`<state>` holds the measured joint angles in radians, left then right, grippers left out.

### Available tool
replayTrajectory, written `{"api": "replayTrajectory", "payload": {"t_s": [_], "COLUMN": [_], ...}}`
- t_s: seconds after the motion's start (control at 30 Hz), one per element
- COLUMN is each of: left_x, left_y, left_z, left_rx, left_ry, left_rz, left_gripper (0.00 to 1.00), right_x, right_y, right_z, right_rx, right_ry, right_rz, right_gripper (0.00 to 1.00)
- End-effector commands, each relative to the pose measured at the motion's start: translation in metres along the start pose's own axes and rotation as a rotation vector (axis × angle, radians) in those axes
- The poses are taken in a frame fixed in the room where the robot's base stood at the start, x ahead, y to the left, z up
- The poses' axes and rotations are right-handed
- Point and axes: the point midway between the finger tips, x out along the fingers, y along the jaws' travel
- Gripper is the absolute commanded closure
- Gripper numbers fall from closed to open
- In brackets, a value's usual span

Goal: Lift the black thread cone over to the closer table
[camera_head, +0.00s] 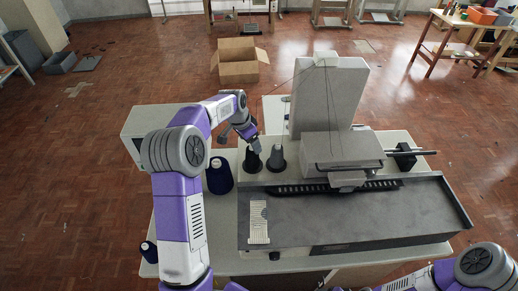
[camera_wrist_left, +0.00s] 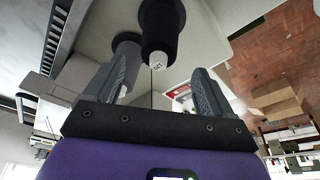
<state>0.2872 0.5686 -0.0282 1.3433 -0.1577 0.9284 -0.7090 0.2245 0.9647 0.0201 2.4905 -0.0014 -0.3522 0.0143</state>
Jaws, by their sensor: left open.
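The black thread cone (camera_head: 252,161) stands upright on the machine's table, beside a grey cone (camera_head: 277,160). My left gripper (camera_head: 250,141) is just above the black cone, jaws open. In the left wrist view, the black cone (camera_wrist_left: 165,25) with its pale tip lies beyond and between the open fingers (camera_wrist_left: 162,82), and the grey cone (camera_wrist_left: 126,50) is beside it. No hold on the cone shows. The near table (camera_head: 190,225) carries the machine and cones. Part of my right arm shows at bottom right; its gripper is out of view.
A dark navy cone (camera_head: 219,177) stands left of the black one, and a smaller one (camera_head: 149,252) sits at the table's left edge. The grey machine (camera_head: 340,150) rises at the right. An open cardboard box (camera_head: 238,68) lies on the floor behind. A wooden table (camera_head: 440,50) stands far right.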

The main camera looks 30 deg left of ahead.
Motion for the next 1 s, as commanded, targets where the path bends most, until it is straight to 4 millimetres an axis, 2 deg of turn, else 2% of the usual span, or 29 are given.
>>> {"api": "replayTrajectory", "payload": {"t_s": [0.4, 0.53, 0.73, 0.77, 1.0], "left_x": [0.057, 0.066, 0.067, 0.067, 0.067], "left_y": [0.000, 0.000, -0.001, -0.001, 0.000], "left_z": [-0.001, -0.002, -0.002, -0.002, -0.002], "left_rx": [-0.001, -0.001, -0.001, -0.001, -0.001], "left_ry": [-0.002, 0.000, 0.000, 0.000, 0.000], "left_rz": [0.002, 0.000, -0.001, -0.001, 0.000], "left_gripper": [0.16, 0.16, 0.16, 0.18, 0.55], "right_x": [0.002, 0.002, 0.002, 0.002, 0.002], "right_y": [0.001, 0.001, 0.001, 0.001, 0.001], "right_z": [0.000, 0.000, 0.000, 0.000, 0.000], "right_rx": [0.001, 0.001, 0.000, 0.001, 0.000], "right_ry": [0.000, 0.000, 0.000, 0.000, 0.000], "right_rz": [0.000, 0.000, 0.000, 0.000, 0.000], "right_gripper": [0.30, 0.30, 0.30, 0.30, 0.30]}}
